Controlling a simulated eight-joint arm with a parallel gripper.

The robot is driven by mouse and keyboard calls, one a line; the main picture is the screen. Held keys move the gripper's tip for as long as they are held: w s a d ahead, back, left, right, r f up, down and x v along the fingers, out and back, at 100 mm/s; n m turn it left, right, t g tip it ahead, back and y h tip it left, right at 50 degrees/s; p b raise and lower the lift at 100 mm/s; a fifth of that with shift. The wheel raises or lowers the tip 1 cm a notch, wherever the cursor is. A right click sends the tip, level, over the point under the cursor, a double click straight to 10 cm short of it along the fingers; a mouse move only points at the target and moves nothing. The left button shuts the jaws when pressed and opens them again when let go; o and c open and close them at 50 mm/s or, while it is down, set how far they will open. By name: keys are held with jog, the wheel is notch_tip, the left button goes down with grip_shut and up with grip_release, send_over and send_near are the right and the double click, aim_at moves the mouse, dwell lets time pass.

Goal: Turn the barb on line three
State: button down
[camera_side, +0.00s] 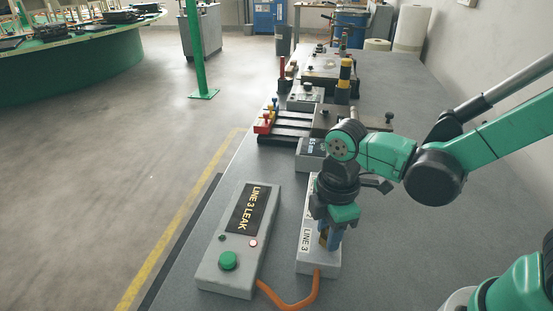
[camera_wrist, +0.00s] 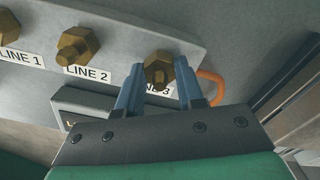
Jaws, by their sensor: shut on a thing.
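The barb on line three (camera_wrist: 158,70) is a brass hex fitting on a grey block (camera_wrist: 180,40), above the label "LINE 3". In the wrist view my gripper (camera_wrist: 157,82) has its two blue fingers on either side of the barb, closed on it. The brass barbs of line two (camera_wrist: 78,46) and line one (camera_wrist: 8,28) stand to its left on the same block. In the side view my gripper (camera_side: 330,238) points down over the near end of the grey block (camera_side: 318,262) marked "LINE 3", and mostly hides the barb.
A grey box (camera_side: 225,275) with a "LINE 3 LEAK" display (camera_side: 249,208) and a green button (camera_side: 228,260) stands left of the block. An orange hose (camera_side: 295,304) runs between them. Fixtures with red, blue and yellow parts (camera_side: 268,118) stand farther back on the bench.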

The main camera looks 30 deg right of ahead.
jog(key=m, duration=1.1)
jog(key=shift+m, duration=0.4)
jog(key=m, duration=1.1)
jog(key=shift+m, duration=0.3)
jog(key=c, duration=0.5)
grip_release()
jog(key=shift+c, duration=0.2)
